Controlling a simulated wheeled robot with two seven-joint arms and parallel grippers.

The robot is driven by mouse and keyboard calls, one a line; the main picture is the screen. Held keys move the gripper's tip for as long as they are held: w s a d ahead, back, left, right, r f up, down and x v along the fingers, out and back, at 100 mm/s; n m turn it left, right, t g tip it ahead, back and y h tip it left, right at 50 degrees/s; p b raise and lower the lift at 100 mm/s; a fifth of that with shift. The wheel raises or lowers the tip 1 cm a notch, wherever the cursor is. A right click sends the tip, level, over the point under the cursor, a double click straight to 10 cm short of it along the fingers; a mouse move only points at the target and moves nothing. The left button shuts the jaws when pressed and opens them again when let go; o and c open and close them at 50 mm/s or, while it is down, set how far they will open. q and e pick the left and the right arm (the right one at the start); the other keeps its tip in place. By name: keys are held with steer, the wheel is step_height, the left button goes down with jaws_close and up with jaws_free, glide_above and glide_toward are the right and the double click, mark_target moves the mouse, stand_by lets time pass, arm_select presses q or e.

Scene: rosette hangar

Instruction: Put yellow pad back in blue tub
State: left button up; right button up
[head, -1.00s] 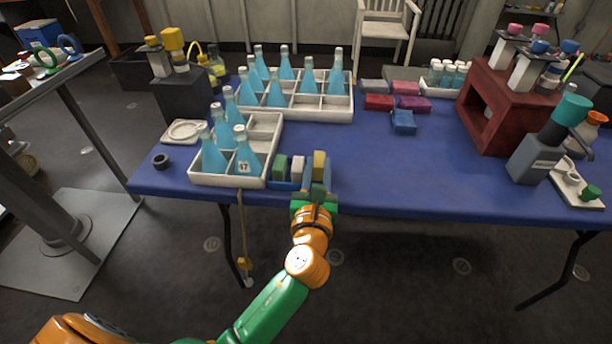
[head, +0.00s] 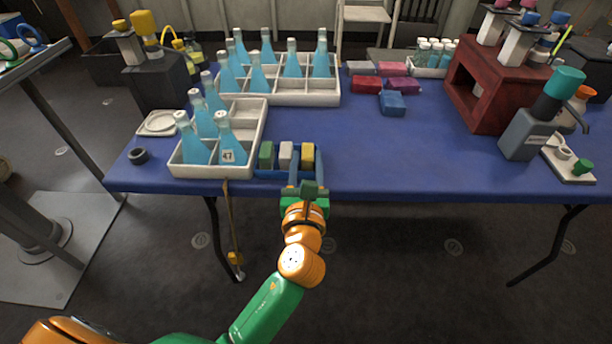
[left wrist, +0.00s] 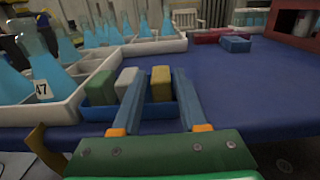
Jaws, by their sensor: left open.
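The yellow pad (head: 308,155) stands upright in the right end of the blue tub (head: 272,174), beside a white pad (head: 285,155) and a green pad (head: 266,155). The three tops are about level. In the left wrist view the yellow pad (left wrist: 161,84) shows between my two blue fingers, with the tub's front wall (left wrist: 100,113) below the pads. My left gripper (head: 307,162) is open, its fingers spread to either side of the yellow pad, with a gap at the left. The pad's lower end is hidden by the tub wall. My right gripper is not in view.
A white divided crate (head: 215,172) with blue flasks stands close left of the tub, and another (head: 305,99) stands behind. A blue block (head: 392,103) and red blocks lie at the back. The blue table (head: 400,160) is clear right of the tub.

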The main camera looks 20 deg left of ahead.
arm_select(q)
steer(key=v, duration=1.1)
steer(key=s+d+f+n+g+h, duration=0.1)
steer(key=s+f+n+g+h, duration=0.3)
steer(key=f, duration=1.2)
steer(key=s+d+f+n+g+h, duration=0.1)
steer(key=s+f+n+g, duration=0.3)
steer(key=f, duration=1.3)
steer(key=s+a+f+n+g, duration=0.4)
steer(key=s+f+n, duration=0.3)
steer(key=s+n, duration=0.3)
steer(key=s+a+f+n+g, duration=0.4)
steer(key=s+a+f+n, duration=0.2)
steer(key=s+n, duration=0.3)
steer(key=f+n, duration=0.1)
steer(key=n, duration=0.2)
steer(key=shift+s+a, duration=0.25)
steer(key=shift+s, duration=0.15)
step_height(320, 180, up, 21)
steer(key=p, duration=2)
